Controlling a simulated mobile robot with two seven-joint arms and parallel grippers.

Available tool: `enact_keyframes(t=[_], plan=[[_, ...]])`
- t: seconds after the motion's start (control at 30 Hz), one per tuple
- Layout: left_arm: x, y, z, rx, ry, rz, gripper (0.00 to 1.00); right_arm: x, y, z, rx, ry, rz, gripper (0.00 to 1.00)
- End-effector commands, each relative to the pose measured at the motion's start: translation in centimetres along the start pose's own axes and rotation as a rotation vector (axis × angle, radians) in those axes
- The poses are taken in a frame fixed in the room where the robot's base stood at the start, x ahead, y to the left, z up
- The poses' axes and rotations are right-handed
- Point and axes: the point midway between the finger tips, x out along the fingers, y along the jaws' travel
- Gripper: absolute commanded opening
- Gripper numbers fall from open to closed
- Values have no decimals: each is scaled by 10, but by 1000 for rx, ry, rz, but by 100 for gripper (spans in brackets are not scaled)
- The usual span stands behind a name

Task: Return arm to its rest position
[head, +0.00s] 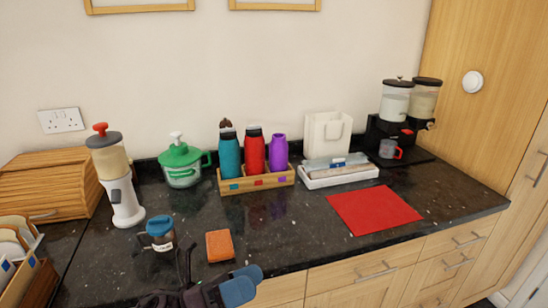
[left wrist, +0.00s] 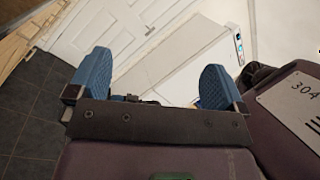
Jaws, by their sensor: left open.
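My left gripper (head: 226,287) is at the bottom edge of the head view, in front of the counter. One blue finger pad and dark parts of the hand show there; the rest is cut off by the frame. In the left wrist view both blue fingers of the left gripper (left wrist: 157,70) stand wide apart with nothing between them. Beyond them are a pale door (left wrist: 105,28) and a dark tiled floor (left wrist: 35,110). My right gripper is in neither view.
On the dark counter (head: 290,225), a blue-lidded jar (head: 160,228) and an orange sponge (head: 219,246) are nearest the gripper. A white-based dispenser (head: 122,200), bottle rack (head: 255,182) and red mat (head: 374,209) stand farther off. Wooden drawers (head: 360,275) are below.

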Motion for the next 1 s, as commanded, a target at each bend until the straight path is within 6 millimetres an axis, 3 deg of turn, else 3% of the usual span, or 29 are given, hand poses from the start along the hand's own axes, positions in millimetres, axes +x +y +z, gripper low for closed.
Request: enact_keyframes(t=[0.17,0.27,0.43,0.6,0.8,1.0], plan=[[-55,34,10,-470,-423,147,97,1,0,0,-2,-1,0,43],[-97,56,4,-730,-663,213,97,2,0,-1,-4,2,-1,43],[-181,86,-33,-1161,-1091,291,97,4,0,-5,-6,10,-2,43],[-259,96,-95,-1526,-1505,319,97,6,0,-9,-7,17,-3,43],[-310,88,-154,-1774,-1829,307,97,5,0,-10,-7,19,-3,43],[-323,84,-174,-1846,-1932,294,97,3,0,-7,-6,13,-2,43]])
